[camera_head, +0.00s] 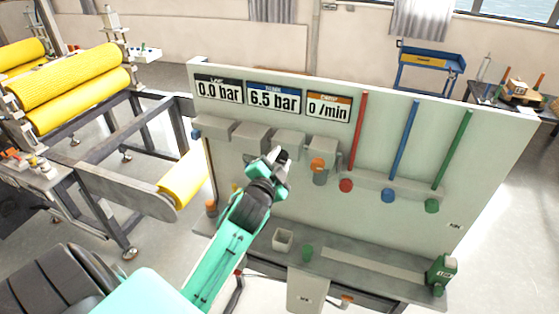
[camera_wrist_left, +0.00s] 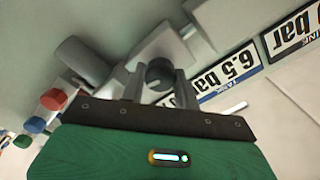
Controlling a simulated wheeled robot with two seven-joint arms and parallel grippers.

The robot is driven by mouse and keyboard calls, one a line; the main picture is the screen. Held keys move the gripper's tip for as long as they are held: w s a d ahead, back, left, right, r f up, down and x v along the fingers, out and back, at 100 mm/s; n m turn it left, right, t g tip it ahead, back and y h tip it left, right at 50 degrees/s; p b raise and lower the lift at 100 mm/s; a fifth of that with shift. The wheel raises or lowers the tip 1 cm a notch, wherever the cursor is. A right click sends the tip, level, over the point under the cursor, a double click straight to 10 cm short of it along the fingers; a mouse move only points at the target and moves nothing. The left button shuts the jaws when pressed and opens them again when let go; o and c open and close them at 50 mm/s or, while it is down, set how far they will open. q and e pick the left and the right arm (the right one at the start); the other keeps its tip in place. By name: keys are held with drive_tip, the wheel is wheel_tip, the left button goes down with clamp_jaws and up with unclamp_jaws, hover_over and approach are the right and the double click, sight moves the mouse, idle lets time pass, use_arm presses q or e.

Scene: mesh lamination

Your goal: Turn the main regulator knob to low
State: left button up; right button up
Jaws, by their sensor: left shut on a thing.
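The regulator knob (camera_wrist_left: 159,72) is a dark round knob on a grey block of the upright panel (camera_head: 460,130). In the wrist view it sits between the two fingers of my left gripper (camera_wrist_left: 160,85), which is shut on it. In the head view my left gripper (camera_head: 276,162) reaches the panel under the grey blocks and mostly hides the knob. The knob's low mark and pointer cannot be made out. Displays above read 0.0 bar (camera_head: 219,91), 6.5 bar (camera_head: 273,98) and 0 /min (camera_head: 329,107). My right gripper is not in view.
An orange-capped fitting (camera_head: 318,165) is close to the right of my left gripper. Red (camera_head: 346,186), blue (camera_head: 388,196) and green (camera_head: 432,206) knobs stand farther right. Yellow rollers (camera_head: 80,85) stand left.

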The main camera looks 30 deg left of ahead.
use_arm(q)
drive_tip(key=n, duration=0.4)
drive_tip(key=shift+n, duration=0.3)
drive_tip(key=n+p, duration=0.1)
drive_tip(key=n, duration=0.3)
drive_tip(key=shift+n, duration=0.3)
drive_tip(key=n+p, duration=0.1)
drive_tip(key=n, duration=0.4)
drive_tip(key=shift+p, duration=0.4)
drive_tip(key=shift+n+p, duration=0.4)
drive_tip(key=shift+n, duration=1.3)
drive_tip(key=shift+f, duration=0.1)
drive_tip(key=o, duration=1)
drive_tip(key=shift+s, duration=0.1)
